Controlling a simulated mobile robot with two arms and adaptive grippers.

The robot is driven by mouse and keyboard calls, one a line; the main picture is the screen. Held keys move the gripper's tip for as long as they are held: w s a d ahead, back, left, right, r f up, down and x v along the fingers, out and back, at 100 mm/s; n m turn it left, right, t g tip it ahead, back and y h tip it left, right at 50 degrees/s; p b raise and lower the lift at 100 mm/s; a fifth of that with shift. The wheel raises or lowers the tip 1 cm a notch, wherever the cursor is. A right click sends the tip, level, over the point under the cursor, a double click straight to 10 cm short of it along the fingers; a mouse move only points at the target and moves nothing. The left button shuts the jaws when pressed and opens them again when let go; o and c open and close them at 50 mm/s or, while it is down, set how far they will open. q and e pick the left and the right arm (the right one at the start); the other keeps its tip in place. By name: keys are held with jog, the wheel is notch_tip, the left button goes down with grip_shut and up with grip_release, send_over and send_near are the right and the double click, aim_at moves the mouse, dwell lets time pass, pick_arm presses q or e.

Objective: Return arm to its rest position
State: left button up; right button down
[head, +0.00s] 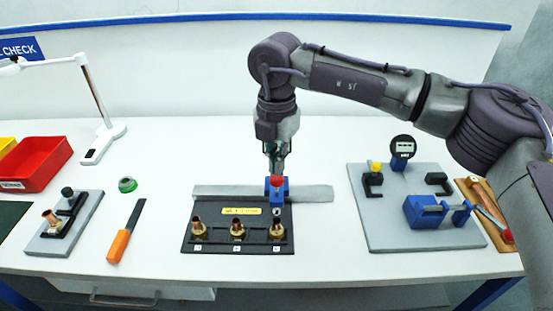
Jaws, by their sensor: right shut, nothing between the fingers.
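My right arm reaches in from the right, and its gripper (277,172) points down over the middle of the table. The fingertips are close together just above the red top of a small blue fixture (278,190) at the back right of a black tray. I cannot tell whether they touch it. The gripper is shut and holds nothing. My left gripper is not in view.
The black tray (215,240) holds several brass fittings. A grey plate (385,235) with a dial gauge (403,147) and blue clamp stands right. At left are a red bin (35,165), a lamp (102,140), an orange-handled tool (119,246) and a small fixture (65,222).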

jog(key=shift+r+p, duration=0.45)
jog(key=shift+r, duration=0.9)
